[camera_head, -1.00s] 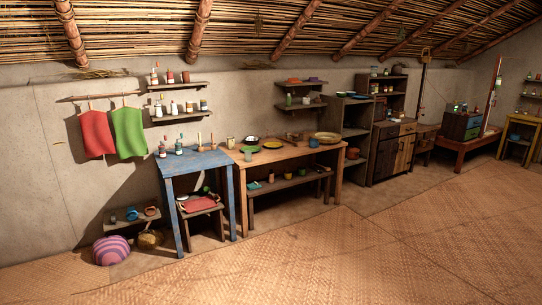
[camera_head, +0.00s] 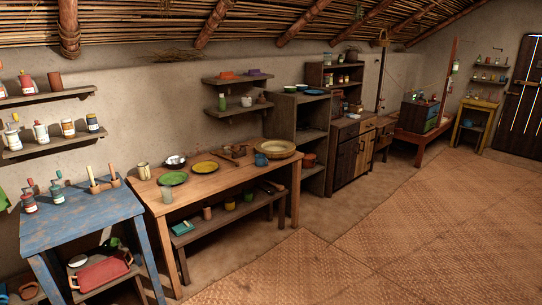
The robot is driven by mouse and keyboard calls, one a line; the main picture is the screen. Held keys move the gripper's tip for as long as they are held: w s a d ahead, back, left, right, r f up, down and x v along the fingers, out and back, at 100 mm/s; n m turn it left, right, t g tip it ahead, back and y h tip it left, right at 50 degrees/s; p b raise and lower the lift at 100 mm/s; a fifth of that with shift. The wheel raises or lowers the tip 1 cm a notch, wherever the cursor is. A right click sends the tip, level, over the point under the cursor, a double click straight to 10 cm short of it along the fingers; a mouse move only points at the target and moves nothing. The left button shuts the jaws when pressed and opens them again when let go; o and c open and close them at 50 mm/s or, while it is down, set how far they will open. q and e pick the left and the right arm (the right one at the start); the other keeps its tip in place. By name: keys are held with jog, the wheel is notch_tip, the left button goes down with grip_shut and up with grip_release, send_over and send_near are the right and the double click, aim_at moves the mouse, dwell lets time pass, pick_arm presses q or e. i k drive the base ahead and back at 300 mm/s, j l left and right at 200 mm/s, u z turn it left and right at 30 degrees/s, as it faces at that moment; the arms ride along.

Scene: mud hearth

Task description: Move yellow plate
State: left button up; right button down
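The yellow plate (camera_head: 205,167) lies flat on the wooden table (camera_head: 222,188), near the middle of its top. A green plate (camera_head: 173,178) lies to its left on the same table. A large tan bowl or tray (camera_head: 275,149) sits at the table's right end. A blue mug (camera_head: 261,160) stands just in front of that bowl. A glass (camera_head: 167,195) stands near the table's front left. Neither of my grippers shows in the head view.
A blue table (camera_head: 82,219) with bottles stands left of the wooden table. A lower bench (camera_head: 228,217) with cups and a blue item sits beneath the wooden table. Wall shelves (camera_head: 238,79) hang above. Dark cabinets (camera_head: 352,150) stand to the right. The woven floor (camera_head: 370,230) in front is clear.

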aim_at(208, 166)
jog(key=i, duration=0.95)
jog(key=i+u, duration=0.1)
jog(key=i, duration=0.8)
jog(key=i+l, duration=0.2)
jog(key=i, duration=0.7)
jog(key=i+u, duration=0.45)
jog(key=i+l+u, duration=0.1)
jog(key=i+u, duration=0.15)
jog(key=u, duration=0.2)
jog(key=i+l+u, duration=0.25)
jog(key=u, duration=0.2)
jog(key=i+l+u, duration=0.7)
jog(key=u, duration=0.15)
jog(key=i+l+u, duration=0.25)
jog(key=l+u, duration=0.2)
jog(key=l, duration=0.1)
